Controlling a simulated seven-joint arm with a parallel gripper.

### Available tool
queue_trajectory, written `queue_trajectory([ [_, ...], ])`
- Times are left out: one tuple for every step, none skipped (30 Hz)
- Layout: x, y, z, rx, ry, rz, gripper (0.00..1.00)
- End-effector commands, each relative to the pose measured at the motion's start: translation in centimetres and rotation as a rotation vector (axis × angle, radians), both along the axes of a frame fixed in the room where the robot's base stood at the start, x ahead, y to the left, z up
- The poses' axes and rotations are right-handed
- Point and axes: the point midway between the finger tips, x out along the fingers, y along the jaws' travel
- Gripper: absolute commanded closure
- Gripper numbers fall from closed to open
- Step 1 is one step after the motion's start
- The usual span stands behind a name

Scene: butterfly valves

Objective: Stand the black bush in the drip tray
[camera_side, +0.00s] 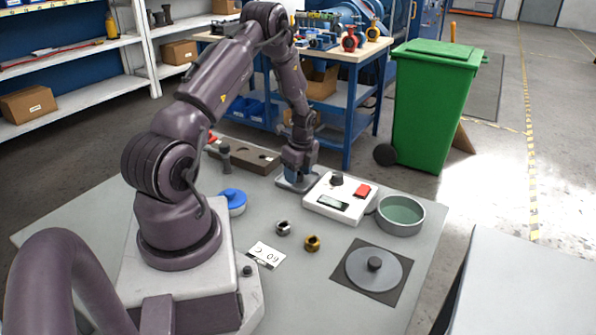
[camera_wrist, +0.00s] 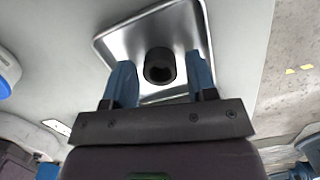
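The drip tray is a shallow square metal tray (camera_side: 284,184) under my gripper in the side view; it fills the upper middle of the wrist view (camera_wrist: 118,38). The black bush (camera_wrist: 160,66) stands upright in it in the wrist view, its round bore facing the camera. My gripper (camera_side: 296,177) points down at the tray. Its two blue fingers (camera_wrist: 161,82) are spread, one on each side of the bush, with a visible gap on both sides. The gripper hides the bush in the side view.
A white box with a knob and red button (camera_side: 338,197) stands close right of the tray. Beyond it is a round tub of green liquid (camera_side: 401,214). A brown block with holes (camera_side: 245,157) lies behind left.

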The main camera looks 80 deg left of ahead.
Motion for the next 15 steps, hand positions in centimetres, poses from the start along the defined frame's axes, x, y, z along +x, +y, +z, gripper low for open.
queue_trajectory([
  [0.0, 0.0, 0.0, 0.0, 0.0, 0.0, 0.41],
  [0.0, 0.0, 0.0, 0.0, 0.0, 0.0, 0.41],
  [0.0, 0.0, 0.0, 0.0, 0.0, 0.0, 0.41],
  [0.0, 0.0, 0.0, 0.0, 0.0, 0.0, 0.41],
  [0.0, 0.0, 0.0, 0.0, 0.0, 0.0, 0.41],
  [0.0, 0.0, 0.0, 0.0, 0.0, 0.0, 0.41],
  [0.0, 0.0, 0.0, 0.0, 0.0, 0.0, 0.41],
  [0.0, 0.0, 0.1, 0.0, 0.0, 0.0, 0.41],
  [0.0, 0.0, 0.2, 0.001, -0.001, 0.0, 0.41],
  [0.0, 0.0, 0.3, 0.001, -0.001, 0.0, 0.41],
  [0.0, 0.0, 0.5, 0.002, -0.001, 0.0, 0.41],
  [0.1, 0.0, 0.9, 0.002, -0.002, -0.001, 0.41],
  [0.1, 0.0, 1.3, 0.002, -0.003, 0.0, 0.41],
  [0.2, -0.1, 1.7, 0.002, -0.003, 0.0, 0.41],
  [0.2, -0.1, 2.4, 0.002, -0.003, 0.0, 0.41],
])
